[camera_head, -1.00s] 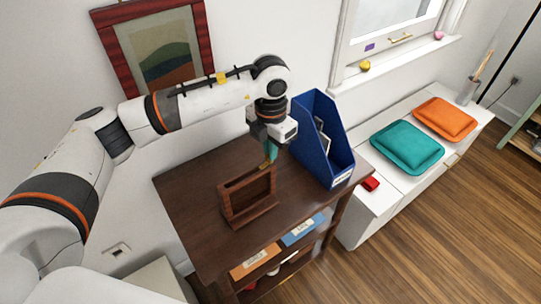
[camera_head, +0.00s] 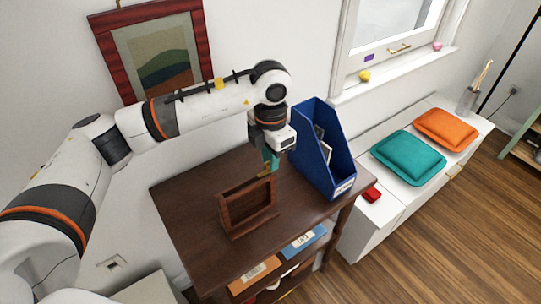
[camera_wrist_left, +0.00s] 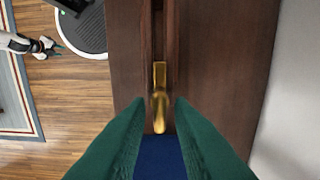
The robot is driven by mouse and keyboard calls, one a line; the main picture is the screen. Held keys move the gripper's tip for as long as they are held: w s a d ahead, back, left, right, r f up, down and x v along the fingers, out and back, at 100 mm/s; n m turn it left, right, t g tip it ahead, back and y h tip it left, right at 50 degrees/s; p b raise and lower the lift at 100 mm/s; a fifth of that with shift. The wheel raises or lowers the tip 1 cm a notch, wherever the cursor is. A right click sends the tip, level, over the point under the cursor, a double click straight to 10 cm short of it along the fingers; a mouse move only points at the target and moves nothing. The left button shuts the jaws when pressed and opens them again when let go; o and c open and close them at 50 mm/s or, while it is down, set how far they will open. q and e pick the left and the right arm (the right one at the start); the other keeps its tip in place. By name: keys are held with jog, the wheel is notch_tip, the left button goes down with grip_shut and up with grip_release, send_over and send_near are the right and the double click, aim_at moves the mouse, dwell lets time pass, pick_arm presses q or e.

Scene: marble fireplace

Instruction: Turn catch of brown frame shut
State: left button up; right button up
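The brown frame (camera_head: 224,211) is a dark wooden stand upright on the dark brown table. Its brass catch (camera_head: 264,171) is at the top right corner. In the left wrist view the catch (camera_wrist_left: 159,95) lies lengthwise down the picture, over the brown wood. My left gripper (camera_head: 271,163) points down at that corner. In the wrist view its two green fingers (camera_wrist_left: 160,104) are apart, with the catch's lower end in the gap between them; I see no clear contact. My right gripper (camera_wrist_left: 55,47) is small at the wrist view's left, with its fingers seemingly apart.
A blue file holder (camera_head: 318,150) stands on the table (camera_head: 185,205) close to the right of my left gripper. A red-framed picture (camera_head: 107,47) hangs on the wall behind my arm. A white cabinet with teal (camera_head: 408,157) and orange (camera_head: 446,129) cushions stands at right. The table's left part is clear.

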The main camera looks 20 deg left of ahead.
pick_arm(q)
jog(key=shift+o, duration=0.7)
jog(key=shift+r, duration=0.25)
notch_tip(320, 180, up, 12)
jog(key=b, duration=0.2)
jog(key=shift+f, duration=0.25)
